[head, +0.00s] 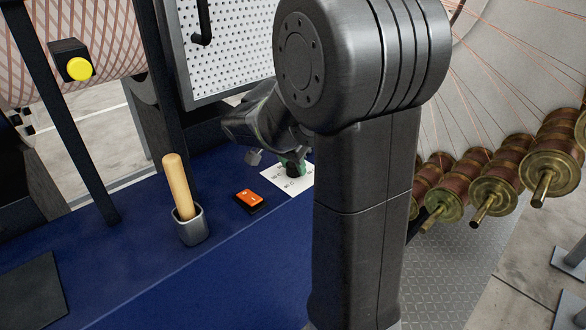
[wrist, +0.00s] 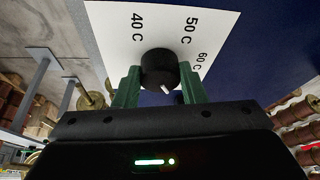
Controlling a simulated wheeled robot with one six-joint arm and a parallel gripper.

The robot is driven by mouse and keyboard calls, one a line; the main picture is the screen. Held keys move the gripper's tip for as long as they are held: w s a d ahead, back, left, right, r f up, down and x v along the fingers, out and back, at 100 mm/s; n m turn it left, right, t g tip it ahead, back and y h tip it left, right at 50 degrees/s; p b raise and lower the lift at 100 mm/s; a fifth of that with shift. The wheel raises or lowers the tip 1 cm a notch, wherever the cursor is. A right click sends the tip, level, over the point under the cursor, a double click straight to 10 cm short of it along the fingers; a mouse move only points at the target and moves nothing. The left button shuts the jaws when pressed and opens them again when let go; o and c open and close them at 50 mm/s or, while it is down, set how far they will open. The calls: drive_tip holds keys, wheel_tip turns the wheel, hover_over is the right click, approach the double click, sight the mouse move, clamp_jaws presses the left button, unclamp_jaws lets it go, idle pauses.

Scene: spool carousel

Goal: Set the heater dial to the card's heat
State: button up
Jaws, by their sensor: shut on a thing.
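The heater dial (wrist: 160,66) is a round black knob on a white plate (wrist: 110,30) printed with heat marks. In the wrist view, 40 C is upper left of the knob, 50 C upper right and 60 C at the right. A short white mark shows on the knob's lower right edge, towards my gripper's palm, and not at any of those three labels. My gripper (wrist: 160,72) has its green fingers on either side of the knob, shut on it. In the head view the plate (head: 270,178) is partly behind my arm. I cannot make out a separate card naming a heat.
On the blue bench (head: 140,250), an orange rocker switch (head: 250,198) sits left of the plate. A wooden handle (head: 179,187) stands in a metal cup (head: 194,228). A yellow button (head: 79,69) is at upper left. Copper spools (head: 490,190) hang at right.

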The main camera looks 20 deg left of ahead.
drive_tip(key=shift+m, duration=0.5)
drive_tip(key=o, duration=1)
drive_tip(key=shift+p+v, duration=2)
drive_tip(key=shift+v, duration=1.8)
drive_tip(key=shift+a, duration=0.15)
